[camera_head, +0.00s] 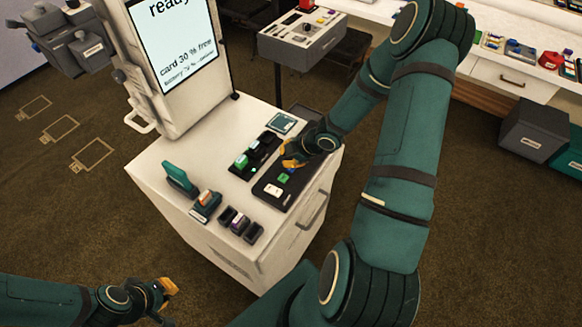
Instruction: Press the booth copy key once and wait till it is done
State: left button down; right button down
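A white booth cabinet (165,165) carries an upright screen (177,45) reading "ready" and "card 30 % free", with a smaller line below. On its top is a dark key panel (268,200) with a white key (273,190), a green key (284,177) and a partly covered blue key. Key labels are too small to read, so I cannot tell which is the copy key. My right gripper (291,158) is over the far end of this panel; contact and finger opening are unclear. My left gripper (165,298) is open and empty at the lower left, away from the cabinet.
A teal upright piece (179,178), a small card holder (205,206) and small dark blocks (239,222) stand on the cabinet's near side. Another dark tray (256,153) lies beside the key panel. A white counter and grey bins (534,130) are at right.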

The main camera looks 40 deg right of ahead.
jog(key=shift+f, duration=0.1)
dwell(0.6)
jog(key=shift+f+b, duration=0.35)
jog(key=shift+f+b, duration=0.3)
jog(key=shift+f, duration=0.1)
dwell(0.6)
jog(key=shift+r+p, duration=0.85)
notch_tip(320, 180, up, 5)
jog(key=p, duration=0.5)
dwell(0.4)
